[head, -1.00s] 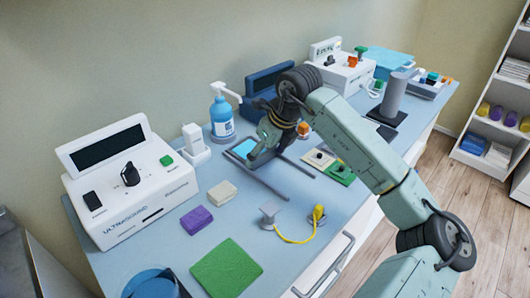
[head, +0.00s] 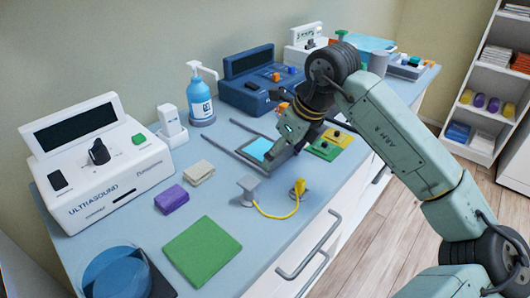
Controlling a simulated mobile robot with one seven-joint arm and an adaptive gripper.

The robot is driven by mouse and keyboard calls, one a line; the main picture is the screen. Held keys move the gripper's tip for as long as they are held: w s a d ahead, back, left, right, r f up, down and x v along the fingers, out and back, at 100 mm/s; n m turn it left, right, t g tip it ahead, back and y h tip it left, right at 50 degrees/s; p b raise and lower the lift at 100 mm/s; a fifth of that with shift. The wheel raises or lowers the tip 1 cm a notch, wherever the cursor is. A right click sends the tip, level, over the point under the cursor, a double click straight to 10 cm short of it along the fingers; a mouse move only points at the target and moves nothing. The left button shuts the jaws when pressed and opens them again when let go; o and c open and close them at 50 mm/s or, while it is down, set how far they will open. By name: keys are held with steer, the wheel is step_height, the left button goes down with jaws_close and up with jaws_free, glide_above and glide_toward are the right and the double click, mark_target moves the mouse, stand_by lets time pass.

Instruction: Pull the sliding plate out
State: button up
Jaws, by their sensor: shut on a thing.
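The sliding plate (head: 257,149) is a flat light-blue square lying between two thin grey rails (head: 232,163) on the blue-grey counter. It shows toward the right, front ends of the rails, with bare counter behind it. My gripper (head: 270,161) reaches down at the plate's right side and is shut on the plate. The fingers and my wrist hide the grip point, the plate's right edge and part of the far rail.
A blue pump bottle (head: 201,98) and a blue device (head: 262,85) stand behind. Green and yellow pads (head: 324,149) lie to the right. Drawer handles (head: 308,250) jut from the counter front.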

steer(key=shift+s+d, duration=0.2)
steer(key=shift+s, duration=0.05)
steer(key=o, duration=1.7)
steer(key=v, duration=1.2)
